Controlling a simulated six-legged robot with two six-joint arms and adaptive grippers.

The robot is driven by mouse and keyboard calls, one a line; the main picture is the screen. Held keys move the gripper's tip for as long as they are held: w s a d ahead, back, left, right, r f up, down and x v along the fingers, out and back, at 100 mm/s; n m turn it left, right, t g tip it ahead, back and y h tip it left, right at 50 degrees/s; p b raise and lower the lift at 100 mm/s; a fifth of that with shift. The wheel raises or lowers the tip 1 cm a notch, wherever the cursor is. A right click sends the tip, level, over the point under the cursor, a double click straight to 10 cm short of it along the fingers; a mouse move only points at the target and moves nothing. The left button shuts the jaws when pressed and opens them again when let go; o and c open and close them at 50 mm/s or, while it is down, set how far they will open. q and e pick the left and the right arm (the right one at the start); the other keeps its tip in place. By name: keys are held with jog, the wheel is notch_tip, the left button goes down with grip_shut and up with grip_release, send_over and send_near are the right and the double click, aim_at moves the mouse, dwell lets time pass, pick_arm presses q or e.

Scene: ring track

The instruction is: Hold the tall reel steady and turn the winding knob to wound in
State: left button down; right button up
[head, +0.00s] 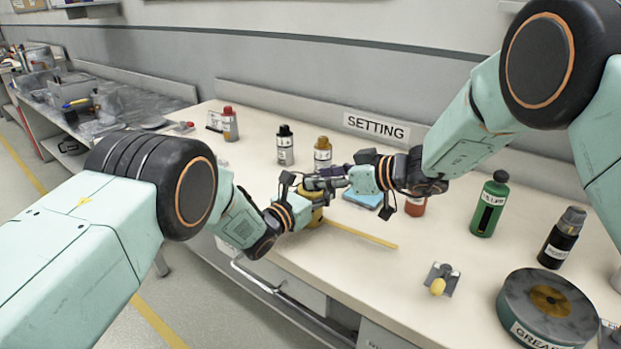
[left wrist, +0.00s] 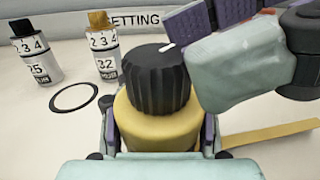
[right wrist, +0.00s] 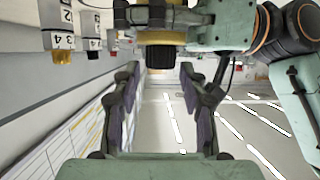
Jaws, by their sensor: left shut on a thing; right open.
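The tall reel is yellow and shows low in the head view (head: 314,218) and in the left wrist view (left wrist: 160,128). The black ribbed winding knob (left wrist: 157,82) sits on top of it, its white mark pointing to the upper right. My left gripper (left wrist: 160,140) is shut on the reel's yellow body, one finger on each side. My right gripper (head: 318,183) is open beside and above the knob; its purple pads show behind the knob in the left wrist view. In the right wrist view its fingers (right wrist: 159,80) are apart with nothing between them. The knob is mostly hidden in the head view.
A yellow strip (head: 362,236) runs from the reel across the bench. A SETTING sign (head: 376,127) and labelled bottles (head: 285,145) stand behind. A green bottle (head: 489,205), a small clamp-like part (head: 441,280) and a grease tin (head: 546,308) are to the right.

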aim_at(310, 177)
jog(key=shift+x, duration=1.95)
jog(key=shift+r, duration=0.1)
grip_shut()
